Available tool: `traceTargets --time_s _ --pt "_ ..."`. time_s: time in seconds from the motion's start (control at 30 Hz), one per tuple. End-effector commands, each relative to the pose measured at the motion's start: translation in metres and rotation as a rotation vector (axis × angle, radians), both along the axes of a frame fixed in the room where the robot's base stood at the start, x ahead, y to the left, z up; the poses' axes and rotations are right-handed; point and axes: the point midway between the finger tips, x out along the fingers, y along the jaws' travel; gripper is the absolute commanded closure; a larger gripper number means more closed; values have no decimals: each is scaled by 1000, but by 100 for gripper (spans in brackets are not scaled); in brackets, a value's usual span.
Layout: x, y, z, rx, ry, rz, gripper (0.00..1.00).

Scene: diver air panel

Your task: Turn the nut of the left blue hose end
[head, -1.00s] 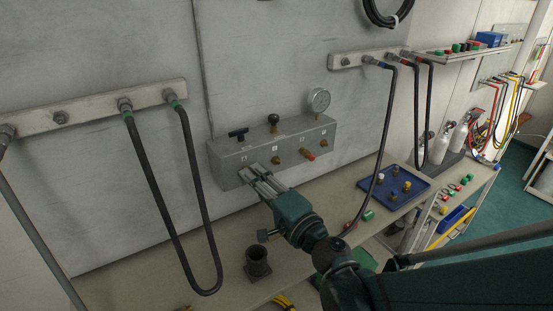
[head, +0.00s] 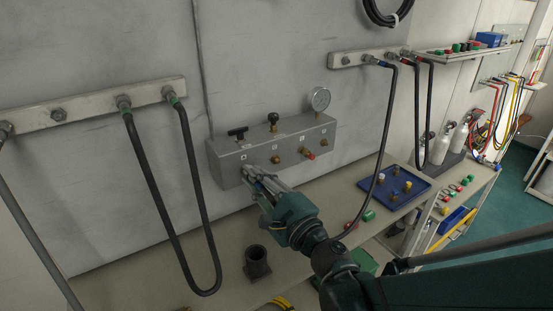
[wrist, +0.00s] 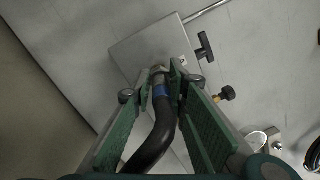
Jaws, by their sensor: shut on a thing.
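The left blue hose end (wrist: 159,90) shows in the wrist view as a blue band on a black hose, with a metal nut (wrist: 158,70) at its tip. The nut sits at the lower edge of the grey panel box (wrist: 147,45). My gripper (wrist: 161,76) is shut on the nut, with a green-padded finger on each side. In the head view my gripper (head: 250,174) is at the left front of the grey panel box (head: 225,165), and its fingers mostly hide the hose end. How far the nut is threaded is not visible.
The box carries a black T-handle (head: 238,132), a black knob (head: 273,118), a gauge (head: 320,98) and brass fittings. A black hose (head: 386,130) hangs from the right rail. A blue tray (head: 420,197) and a dark cylindrical holder (head: 257,263) stand on the bench.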

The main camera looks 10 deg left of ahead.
Motion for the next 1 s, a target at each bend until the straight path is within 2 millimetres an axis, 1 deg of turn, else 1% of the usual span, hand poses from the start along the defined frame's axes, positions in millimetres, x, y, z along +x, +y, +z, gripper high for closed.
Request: traceTargets --time_s 0.3,0.33,0.4,0.43,0.8,1.0 --pt "-1 -1 -1 0 0 0 96" --pt "-1 -1 -1 0 0 0 81" --pt "-1 -1 -1 0 0 0 72" --pt "-1 -1 -1 0 0 0 69" --pt "-1 -1 0 0 0 0 69" --pt "-7 -8 -1 0 0 -1 69"
